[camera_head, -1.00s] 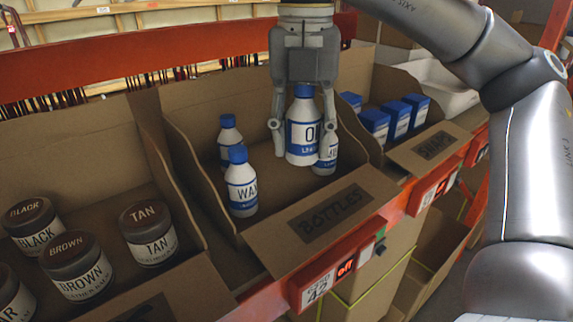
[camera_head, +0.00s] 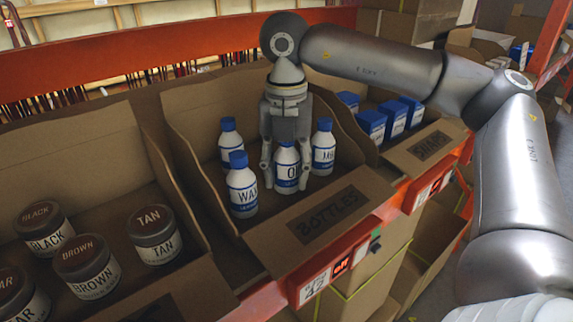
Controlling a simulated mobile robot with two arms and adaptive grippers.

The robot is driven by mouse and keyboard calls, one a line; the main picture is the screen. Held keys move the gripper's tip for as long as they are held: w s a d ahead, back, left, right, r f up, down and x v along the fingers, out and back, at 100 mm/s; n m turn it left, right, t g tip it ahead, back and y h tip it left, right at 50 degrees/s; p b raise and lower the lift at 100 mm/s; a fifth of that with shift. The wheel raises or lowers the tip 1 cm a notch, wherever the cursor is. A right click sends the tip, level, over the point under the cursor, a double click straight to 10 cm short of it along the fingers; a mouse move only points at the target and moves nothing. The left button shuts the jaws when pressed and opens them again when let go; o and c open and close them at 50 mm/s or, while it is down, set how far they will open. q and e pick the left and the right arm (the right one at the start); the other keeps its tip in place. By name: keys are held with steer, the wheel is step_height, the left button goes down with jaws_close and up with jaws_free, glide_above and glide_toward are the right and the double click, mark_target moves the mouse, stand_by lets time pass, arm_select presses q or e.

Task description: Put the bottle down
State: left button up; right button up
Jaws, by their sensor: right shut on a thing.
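My right gripper (camera_head: 286,180) points down into the cardboard bin labelled BOTTLES and is shut on a white bottle with a blue label (camera_head: 287,171). Its fingers are at both sides of the bottle, and the gripper hides the cap. The bottle is upright, low in the bin (camera_head: 273,238); whether its base touches the floor I cannot tell. A WAX bottle (camera_head: 243,190) stands to its left, another bottle (camera_head: 229,143) behind that, and a third (camera_head: 323,150) to its right, all blue-capped. My left gripper is not in view.
The left bin holds several dark jars, including a BROWN jar (camera_head: 87,266) and a TAN jar (camera_head: 154,236). The right bin holds blue-topped boxes (camera_head: 394,118). Cardboard dividers (camera_head: 184,183) separate the bins. An orange shelf rail (camera_head: 392,226) runs along the front.

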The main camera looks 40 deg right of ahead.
steer(key=shift+f, duration=0.1)
steer(key=shift+a+f+b, duration=0.1)
steer(key=shift+f+b, duration=0.05)
steer(key=shift+b, duration=0.15)
steer(key=o, duration=1)
steer(key=shift+o, duration=0.2)
steer(key=shift+r, duration=0.2)
